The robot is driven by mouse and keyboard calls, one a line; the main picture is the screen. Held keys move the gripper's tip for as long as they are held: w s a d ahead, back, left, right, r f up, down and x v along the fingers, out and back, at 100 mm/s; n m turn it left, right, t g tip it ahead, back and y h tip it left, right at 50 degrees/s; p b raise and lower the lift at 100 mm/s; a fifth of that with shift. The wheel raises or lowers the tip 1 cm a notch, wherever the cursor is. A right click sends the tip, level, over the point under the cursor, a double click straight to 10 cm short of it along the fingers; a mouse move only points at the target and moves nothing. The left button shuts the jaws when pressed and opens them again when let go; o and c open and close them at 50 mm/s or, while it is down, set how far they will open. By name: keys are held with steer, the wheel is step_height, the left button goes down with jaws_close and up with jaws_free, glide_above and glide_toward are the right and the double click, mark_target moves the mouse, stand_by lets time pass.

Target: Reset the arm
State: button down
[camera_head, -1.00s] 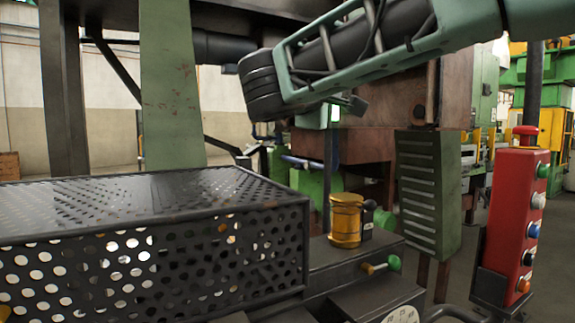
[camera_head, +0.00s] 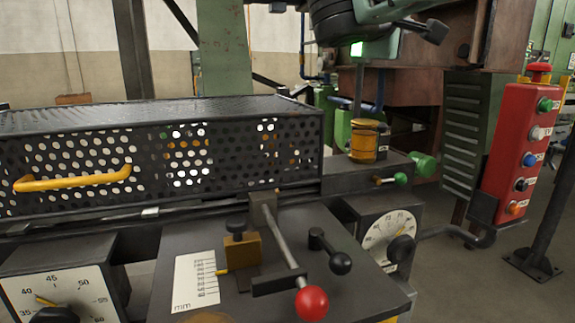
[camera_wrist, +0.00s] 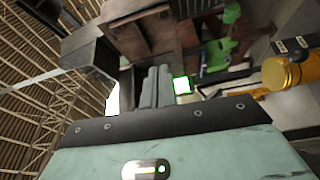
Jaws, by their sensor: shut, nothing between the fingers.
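My gripper (camera_wrist: 155,86) shows in the wrist view as pale grey fingers close together beyond the green wrist housing, with nothing between them. In the head view my arm is at the top, right of centre, cut by the upper edge. It is raised above the machine, apart from the bench and its controls; the exact place of the fingertips there is hard to tell.
Below my arm are a yellow cylinder (camera_head: 363,140), a perforated black guard (camera_head: 225,160) with a yellow handle (camera_head: 75,180), and a red-knobbed lever (camera_head: 312,303). A red button box (camera_head: 519,150) stands right. A rusty furnace body (camera_head: 490,38) is behind. Floor shows at lower right.

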steer(key=s+a+f+n+g+y+p, duration=0.1)
steer(key=s+f+g+y, duration=0.25)
steer(key=f, duration=0.55)
steer(key=s+f+n+g+y+p, duration=0.1)
steer(key=s+f+g+y, duration=0.3)
steer(key=f, duration=0.6)
steer(key=s+a+f+m+g+y+p, duration=0.1)
steer(key=s+a+f+g+y, duration=0.1)
steer(key=s+f, duration=0.5)
steer(key=s+a+f+m+g+y+p, duration=0.2)
steer(key=s+f, duration=0.6)
steer(key=s, duration=1)
steer(key=shift+s+a+g+y, duration=0.15)
steer(key=shift+s+g+y, duration=0.15)
steer(key=shift+g+y, duration=0.6)
